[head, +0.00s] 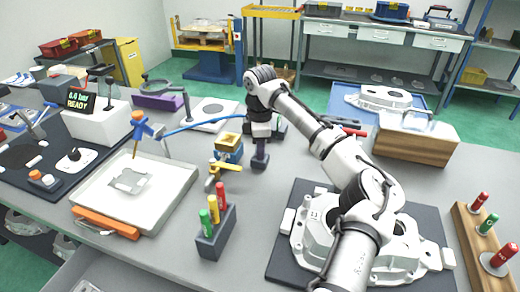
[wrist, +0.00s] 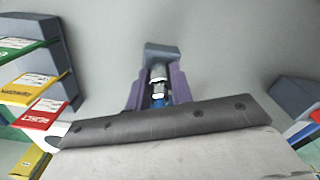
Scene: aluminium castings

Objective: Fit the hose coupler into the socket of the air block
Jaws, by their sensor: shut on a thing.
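The hose coupler (wrist: 158,78), a small metal fitting with a blue end, sits between the purple fingers of my gripper (wrist: 156,92) in the wrist view. A grey-blue block (wrist: 162,50) shows just past the fingertips; I cannot tell whether the coupler touches it. In the head view my gripper (head: 260,152) points down over the table, and the blue hose (head: 205,122) runs left from it. A blue and brass-coloured block (head: 229,149) stands just left of my gripper and may be the air block. Its socket cannot be made out.
A holder (head: 212,240) with red, yellow and green pieces stands in front of my gripper. A white plate (head: 160,205) lies to the left, near a pressure display (head: 81,101). A large casting (head: 400,245) lies on a dark mat at right.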

